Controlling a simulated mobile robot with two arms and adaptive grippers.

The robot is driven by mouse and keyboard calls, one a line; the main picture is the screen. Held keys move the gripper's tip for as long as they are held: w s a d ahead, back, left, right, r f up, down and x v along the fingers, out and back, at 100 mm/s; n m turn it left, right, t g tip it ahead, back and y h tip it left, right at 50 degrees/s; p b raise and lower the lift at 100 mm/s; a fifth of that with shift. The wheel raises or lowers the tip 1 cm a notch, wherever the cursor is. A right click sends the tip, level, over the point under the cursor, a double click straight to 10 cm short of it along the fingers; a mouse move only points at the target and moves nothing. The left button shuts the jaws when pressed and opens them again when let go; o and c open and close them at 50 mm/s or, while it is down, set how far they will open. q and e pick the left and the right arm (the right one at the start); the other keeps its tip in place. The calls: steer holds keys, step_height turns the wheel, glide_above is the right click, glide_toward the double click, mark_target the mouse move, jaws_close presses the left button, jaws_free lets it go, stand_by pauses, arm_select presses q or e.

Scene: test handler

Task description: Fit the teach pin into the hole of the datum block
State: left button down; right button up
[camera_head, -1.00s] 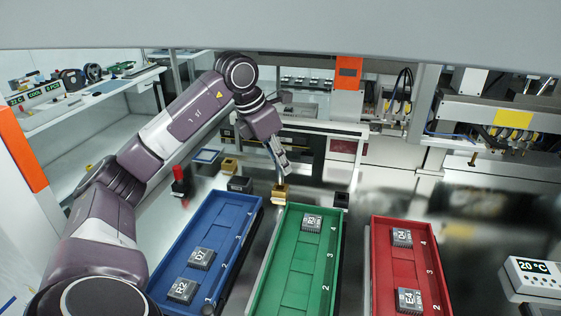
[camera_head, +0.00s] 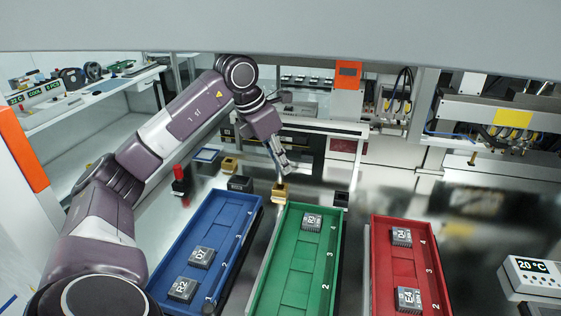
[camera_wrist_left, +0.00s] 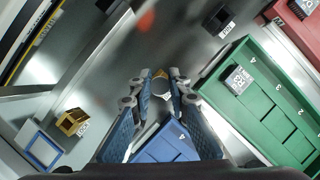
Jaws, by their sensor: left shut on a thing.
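My left gripper (camera_head: 282,170) points down above the far end of the green tray and is shut on a small brass-coloured piece (camera_head: 279,192), which looks like the teach pin. In the left wrist view, the gripper's two fingers (camera_wrist_left: 160,92) close around it, and only a gold edge (camera_wrist_left: 160,74) shows past them. A gold block (camera_head: 230,166), perhaps the datum block, stands apart on the table to the left. It also shows in the left wrist view (camera_wrist_left: 73,122), with a dark opening and a label too small to read. My right gripper is out of view.
A blue tray (camera_head: 216,255), a green tray (camera_head: 302,270) and a red tray (camera_head: 392,262) hold labelled chips. Dark blocks stand near the trays' far ends, one at left (camera_head: 240,184) and one at right (camera_head: 341,199). A red-topped post (camera_head: 180,180) stands left.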

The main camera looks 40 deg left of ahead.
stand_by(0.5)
arm_select(q)
steer(key=shift+f+b, duration=1.05)
steer(key=shift+f, duration=0.55)
steer(key=c, duration=1.8)
jaws_free()
steer(key=shift+r, duration=0.1)
steer(key=shift+o, duration=0.2)
steer(key=shift+s+r, duration=0.1)
steer(key=shift+r, duration=0.25)
steer(key=v, duration=1.1)
steer(key=shift+s+r, duration=0.1)
